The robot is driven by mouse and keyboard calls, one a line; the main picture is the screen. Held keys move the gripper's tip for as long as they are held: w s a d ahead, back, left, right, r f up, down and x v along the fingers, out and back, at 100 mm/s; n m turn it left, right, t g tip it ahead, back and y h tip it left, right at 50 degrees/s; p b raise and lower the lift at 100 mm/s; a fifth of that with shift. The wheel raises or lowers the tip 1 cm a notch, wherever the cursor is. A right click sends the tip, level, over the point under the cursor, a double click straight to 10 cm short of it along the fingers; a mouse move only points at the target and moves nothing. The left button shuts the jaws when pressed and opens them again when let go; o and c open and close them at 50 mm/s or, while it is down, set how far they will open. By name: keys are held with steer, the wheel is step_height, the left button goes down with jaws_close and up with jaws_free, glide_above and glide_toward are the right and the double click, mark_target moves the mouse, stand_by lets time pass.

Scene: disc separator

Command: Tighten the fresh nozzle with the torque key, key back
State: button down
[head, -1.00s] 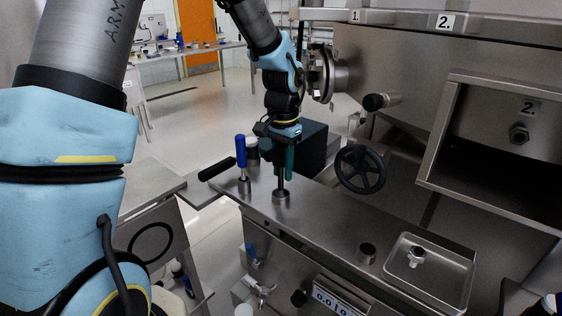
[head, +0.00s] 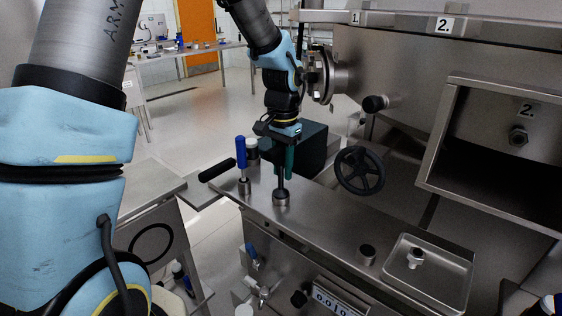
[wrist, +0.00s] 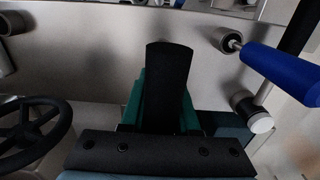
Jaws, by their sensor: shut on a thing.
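My gripper (head: 283,160) is shut on a green-handled key (head: 290,158) and holds it upright over the bench. The key's dark shaft runs down to a round steel holder (head: 281,198), and its lower end is hidden in or behind the holder's rim. In the wrist view, the green handle (wrist: 190,112) shows on both sides of a black finger. A nozzle-like fitting (head: 519,137) sits in the open recess marked 2. A small metal part (head: 415,257) lies in the steel tray (head: 461,297).
A blue-handled tool (head: 241,153) stands in its own holder left of my gripper. A black handwheel (head: 360,170) is to the right. A short dark-topped cylinder (head: 367,254) stands near the tray.

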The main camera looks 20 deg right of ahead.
steer(key=shift+r+p, duration=2.6)
steer(key=shift+r, duration=0.8)
steer(key=shift+f, duration=0.1)
